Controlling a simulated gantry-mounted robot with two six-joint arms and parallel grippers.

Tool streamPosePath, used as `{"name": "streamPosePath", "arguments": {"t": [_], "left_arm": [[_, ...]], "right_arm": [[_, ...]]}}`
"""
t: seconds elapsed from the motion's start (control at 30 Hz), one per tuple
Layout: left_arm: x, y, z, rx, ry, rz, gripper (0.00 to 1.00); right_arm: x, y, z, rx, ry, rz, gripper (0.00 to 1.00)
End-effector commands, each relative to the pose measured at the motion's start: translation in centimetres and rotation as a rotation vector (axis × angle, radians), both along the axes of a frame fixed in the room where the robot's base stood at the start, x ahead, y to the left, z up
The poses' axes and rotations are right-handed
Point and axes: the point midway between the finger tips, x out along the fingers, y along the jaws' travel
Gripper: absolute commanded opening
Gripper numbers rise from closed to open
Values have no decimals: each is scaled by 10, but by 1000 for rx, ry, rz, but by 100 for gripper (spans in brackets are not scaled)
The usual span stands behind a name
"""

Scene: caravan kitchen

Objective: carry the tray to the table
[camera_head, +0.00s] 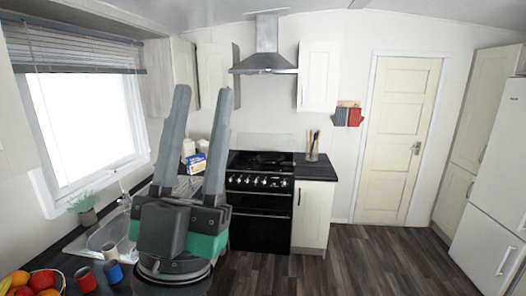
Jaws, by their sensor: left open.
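My left gripper (205,125) is in the middle left of the head view, raised in front of the counter and the cooker. Its two long grey fingers point up and stand apart, with nothing between them. My right gripper is not in view. I see no tray and no table in this view. The gripper hides part of the counter and the sink behind it.
A sink (108,236), several mugs and a fruit bowl (45,283) are on the left counter. A black cooker (260,200) stands ahead under a hood. A closed door (397,140) and a white fridge (497,190) are on the right. The dark wood floor (385,262) is clear.

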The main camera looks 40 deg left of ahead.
Motion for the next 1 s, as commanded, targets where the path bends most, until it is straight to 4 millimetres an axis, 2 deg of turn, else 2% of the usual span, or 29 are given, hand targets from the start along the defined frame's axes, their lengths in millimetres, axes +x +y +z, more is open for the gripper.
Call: {"name": "streamPosePath", "arguments": {"t": [0.03, 0.1, 0.2, 0.3, 0.33, 0.73, 0.77, 0.83, 0.93, 1.0], "left_arm": [[6, -9, -3, -69, 57, -181, 40], [15, -27, -12, -127, 148, -391, 40], [21, -51, -21, -157, 237, -569, 40], [23, -60, -25, -162, 273, -627, 40], [23, -61, -25, -163, 275, -631, 45], [23, -60, -25, -186, 267, -660, 45], [20, -59, -22, -200, 245, -690, 45], [0, -53, -6, -239, 117, -778, 45], [-42, -34, 19, -247, -158, -839, 45], [-74, -32, 29, -172, -345, -854, 45]], "right_arm": [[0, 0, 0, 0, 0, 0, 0], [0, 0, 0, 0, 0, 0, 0], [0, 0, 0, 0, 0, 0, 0], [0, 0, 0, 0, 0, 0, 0], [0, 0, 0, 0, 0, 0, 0], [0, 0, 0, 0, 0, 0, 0], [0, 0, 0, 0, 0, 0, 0], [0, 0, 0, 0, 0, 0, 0], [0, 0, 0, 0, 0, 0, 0], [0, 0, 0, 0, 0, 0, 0]]}}
